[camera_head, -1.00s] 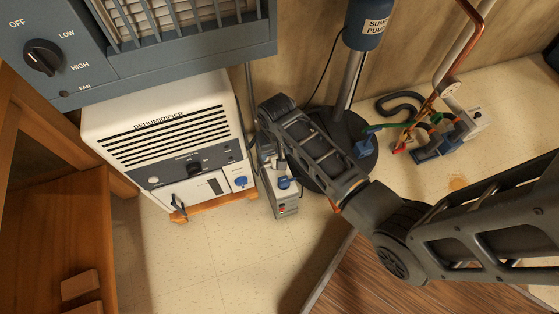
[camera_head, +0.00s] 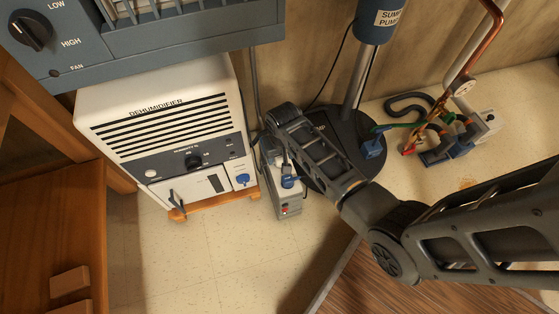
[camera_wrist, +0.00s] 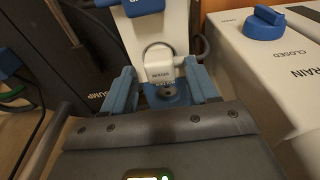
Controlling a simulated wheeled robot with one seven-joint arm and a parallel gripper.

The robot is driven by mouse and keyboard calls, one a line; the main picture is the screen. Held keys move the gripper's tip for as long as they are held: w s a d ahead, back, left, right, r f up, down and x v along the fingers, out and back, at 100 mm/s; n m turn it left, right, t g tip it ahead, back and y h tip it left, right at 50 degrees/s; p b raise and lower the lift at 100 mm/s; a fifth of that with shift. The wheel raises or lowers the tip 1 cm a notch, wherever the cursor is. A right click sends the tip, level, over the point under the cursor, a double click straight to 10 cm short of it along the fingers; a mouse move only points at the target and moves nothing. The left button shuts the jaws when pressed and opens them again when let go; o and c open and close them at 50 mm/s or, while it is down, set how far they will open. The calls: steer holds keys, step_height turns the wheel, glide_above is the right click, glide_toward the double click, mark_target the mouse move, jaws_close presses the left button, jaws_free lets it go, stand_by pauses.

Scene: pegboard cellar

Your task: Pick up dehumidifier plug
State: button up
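The dehumidifier plug (camera_wrist: 158,72), a small white block with a dark label and a cord loop, stands between my two blue fingers in the wrist view. My gripper (camera_wrist: 163,84) is open around it, with a finger on each side and narrow gaps. A round blue socket part (camera_wrist: 168,97) shows below the plug. In the head view the plug cannot be made out; my arm's end hangs over the pale outlet box (camera_head: 286,205), hiding part of it.
The white dehumidifier (camera_head: 165,120) stands left of the outlet box; its blue drain knob (camera_wrist: 264,22) is close on the right in the wrist view. The sump pump's dark round base (camera_head: 358,160) is just right of the box. Bare floor (camera_head: 210,265) lies in front.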

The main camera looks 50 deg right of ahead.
mark_target(280, 158)
jaws_close()
stand_by(0.3)
steer(key=shift+r, duration=0.1)
step_height(280, 158, up, 4)
steer(key=p, duration=0.2)
steer(key=shift+r+p, duration=0.15)
steer(key=shift+p, duration=0.2)
steer(key=s+d+r+p, duration=0.4)
steer(key=s+d+r, duration=0.2)
steer(key=d, duration=0.4)
steer(key=shift+r, duration=0.25)
steer(key=w+a+f+b, duration=0.1)
steer(key=w+a+b, duration=0.1)
steer(key=w, duration=0.4)
steer(key=w+a+f+b, duration=0.1)
steer(key=w+a+f, duration=0.1)
steer(key=w, duration=0.4)
steer(key=shift+a+f+b, duration=0.25)
steer(key=shift+a+b, duration=0.15)
steer(key=shift+a, duration=0.5)
steer(key=shift+w, duration=0.1)
steer(key=shift+f, duration=0.15)
